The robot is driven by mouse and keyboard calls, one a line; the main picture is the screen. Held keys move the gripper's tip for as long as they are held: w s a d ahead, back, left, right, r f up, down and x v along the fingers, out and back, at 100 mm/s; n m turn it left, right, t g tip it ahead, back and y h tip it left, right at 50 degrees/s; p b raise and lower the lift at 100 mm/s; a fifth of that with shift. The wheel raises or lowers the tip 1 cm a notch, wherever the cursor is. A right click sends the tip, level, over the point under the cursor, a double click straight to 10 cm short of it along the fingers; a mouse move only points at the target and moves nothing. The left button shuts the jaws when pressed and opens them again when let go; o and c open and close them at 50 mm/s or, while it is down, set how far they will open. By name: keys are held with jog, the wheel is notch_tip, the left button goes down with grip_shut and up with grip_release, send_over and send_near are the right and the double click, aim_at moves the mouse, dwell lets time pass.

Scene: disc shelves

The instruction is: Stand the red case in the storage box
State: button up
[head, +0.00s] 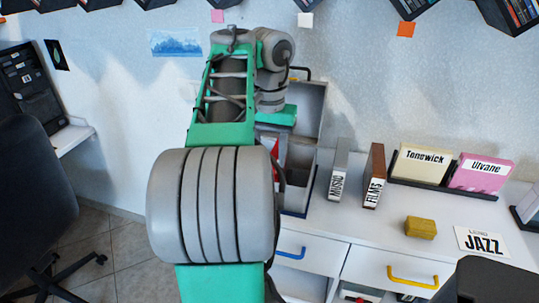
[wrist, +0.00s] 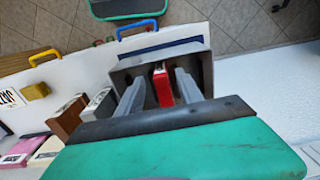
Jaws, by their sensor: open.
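The storage box (head: 299,158) is a grey open box on the white cabinet, partly hidden by my arm in the head view. In the wrist view the storage box (wrist: 206,70) lies below my gripper. The red case (wrist: 162,88) stands inside it, seen from above as a narrow red block. A sliver of the red case (head: 275,148) also shows in the head view beside my arm. My gripper (wrist: 160,76) is open, with one finger on each side of the red case and gaps visible. Its fingertips are hidden in the head view.
Grey MUSIC (head: 339,170) and brown FILMS (head: 374,175) holders stand right of the box. Tonewick (head: 421,164) and Ulvane (head: 482,173) cases stand farther right. A dark chair (head: 35,200) stands at left.

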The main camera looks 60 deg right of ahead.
notch_tip(320, 180, up, 4)
jog(key=p, duration=0.2)
jog(key=w+a+f+n+h, duration=0.1)
jog(key=w+a+f+n, duration=0.5)
jog(key=w+a, duration=0.4)
jog(key=w+a+f+n, duration=0.1)
jog(key=a+f+n, duration=0.2)
jog(key=a, duration=0.6)
jog(key=w+a+f+n+t, duration=0.1)
jog(key=a+f+n, duration=0.3)
jog(key=a, duration=0.5)
jog(key=w+a+f+n+t+y, duration=0.1)
jog(key=a+f+n, duration=0.2)
jog(key=a+f, duration=0.3)
jog(key=a, duration=0.4)
jog(key=shift+w+f+n, duration=0.15)
jog(key=shift+n, duration=0.15)
